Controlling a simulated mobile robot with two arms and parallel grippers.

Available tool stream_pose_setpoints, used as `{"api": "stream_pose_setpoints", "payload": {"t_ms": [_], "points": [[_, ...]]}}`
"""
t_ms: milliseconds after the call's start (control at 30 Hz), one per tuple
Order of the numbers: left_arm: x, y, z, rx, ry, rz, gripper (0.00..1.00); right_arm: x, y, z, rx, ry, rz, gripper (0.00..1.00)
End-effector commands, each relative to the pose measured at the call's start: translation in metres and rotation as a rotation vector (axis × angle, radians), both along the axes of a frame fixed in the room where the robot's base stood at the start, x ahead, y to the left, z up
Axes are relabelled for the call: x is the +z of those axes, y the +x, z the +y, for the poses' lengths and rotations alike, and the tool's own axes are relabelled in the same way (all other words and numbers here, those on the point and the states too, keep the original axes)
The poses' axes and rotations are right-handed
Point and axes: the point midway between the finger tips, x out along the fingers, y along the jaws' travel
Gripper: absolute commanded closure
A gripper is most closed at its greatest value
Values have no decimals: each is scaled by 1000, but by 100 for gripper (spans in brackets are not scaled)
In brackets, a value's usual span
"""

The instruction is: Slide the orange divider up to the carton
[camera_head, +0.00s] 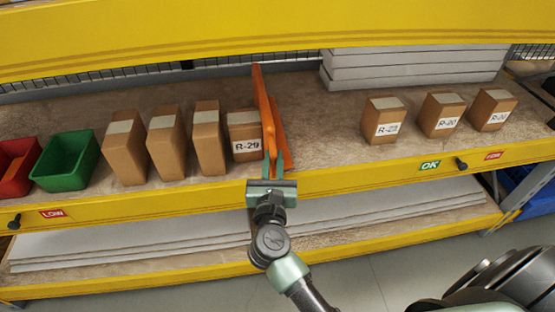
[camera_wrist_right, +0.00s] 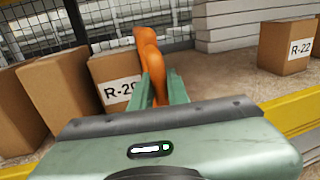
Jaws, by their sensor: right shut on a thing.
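The orange divider (camera_head: 267,118) stands upright on the shelf, just right of a carton (camera_head: 245,136) labelled R-29. In the head view its edge looks very close to that carton; I cannot tell whether they touch. My right gripper (camera_head: 272,172) is shut on the divider's front edge. In the right wrist view the divider (camera_wrist_right: 152,68) stands between the fingers of the gripper (camera_wrist_right: 163,92), with the R-29 carton (camera_wrist_right: 116,77) close on its left. My left gripper is not in view.
Several cartons (camera_head: 166,142) stand left of R-29, beyond them a green bin (camera_head: 66,160) and a red bin (camera_head: 17,165). Several labelled cartons (camera_head: 440,113) stand at the right. The shelf between divider and right cartons is clear (camera_head: 325,130). White boards (camera_head: 415,68) lie behind. A yellow rail (camera_head: 150,205) edges the front.

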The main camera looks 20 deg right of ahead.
Motion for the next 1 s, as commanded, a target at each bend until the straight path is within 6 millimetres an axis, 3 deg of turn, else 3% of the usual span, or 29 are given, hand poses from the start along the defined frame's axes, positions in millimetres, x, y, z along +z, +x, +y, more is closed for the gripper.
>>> {"api": "stream_pose_setpoints", "payload": {"t_ms": [133, 167, 200, 233, 600, 1000], "points": [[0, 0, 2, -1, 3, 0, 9, -1, 0, 0, 1, 1, 3, 100], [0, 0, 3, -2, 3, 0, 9, -1, 0, 0, 1, 1, 3, 78], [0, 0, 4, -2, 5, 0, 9, -1, 0, 0, 1, 1, 3, 67], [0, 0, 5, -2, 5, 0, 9, -1, 0, 0, 0, 1, 3, 62], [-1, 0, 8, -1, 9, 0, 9, -2, -4, 1, 0, 1, 2, 62], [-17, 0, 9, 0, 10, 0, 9, -4, -60, 28, 1, 3, 4, 62]]}}
